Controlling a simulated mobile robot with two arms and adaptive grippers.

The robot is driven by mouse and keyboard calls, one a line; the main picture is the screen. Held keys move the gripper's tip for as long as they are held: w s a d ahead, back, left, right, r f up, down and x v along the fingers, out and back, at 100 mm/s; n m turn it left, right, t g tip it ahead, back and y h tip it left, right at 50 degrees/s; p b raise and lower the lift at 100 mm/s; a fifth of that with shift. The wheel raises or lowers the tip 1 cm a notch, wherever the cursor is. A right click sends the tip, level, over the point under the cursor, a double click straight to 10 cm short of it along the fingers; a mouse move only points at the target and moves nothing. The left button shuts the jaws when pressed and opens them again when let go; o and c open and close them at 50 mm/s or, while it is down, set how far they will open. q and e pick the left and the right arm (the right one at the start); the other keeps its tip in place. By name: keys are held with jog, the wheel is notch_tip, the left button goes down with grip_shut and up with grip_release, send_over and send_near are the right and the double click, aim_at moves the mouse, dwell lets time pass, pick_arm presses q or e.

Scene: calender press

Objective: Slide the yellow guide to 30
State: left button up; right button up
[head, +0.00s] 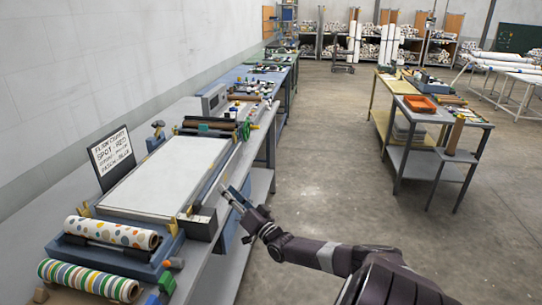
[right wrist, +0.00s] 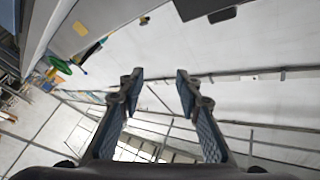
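The press has a long pale flat bed (head: 165,178) on the grey bench at the left. Small yellow pieces show at its near corners, one at the left (head: 85,210) and one at the right (head: 189,211). I cannot tell which is the yellow guide, and no scale numbers are readable. My right gripper (head: 234,194) is off the bench's right edge, beside the bed and touching nothing. In the right wrist view the right gripper (right wrist: 159,76) has its fingers spread with nothing between them. My left gripper is not in view.
A dotted roll (head: 112,232) and a striped roll (head: 90,279) lie at the bench's near end. A sign (head: 112,158) stands behind the bed. A green handwheel (right wrist: 59,65) shows in the right wrist view. The floor (head: 320,190) to the right is clear.

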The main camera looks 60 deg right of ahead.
jog(key=s+d+f+n+g, duration=0.1)
jog(key=s+f+n+g, duration=0.1)
jog(key=f, duration=0.7)
jog(key=s+d+f+n+g, duration=0.1)
jog(key=s+f+n+g, duration=0.2)
jog(key=s+f, duration=0.4)
jog(key=s+d+f+n+g+y, duration=0.1)
jog(key=s+f+n+g, duration=0.2)
jog(key=f, duration=0.8)
jog(key=shift+s+d+f+g, duration=0.3)
jog(key=shift+s+g, duration=0.2)
jog(key=shift+s, duration=0.6)
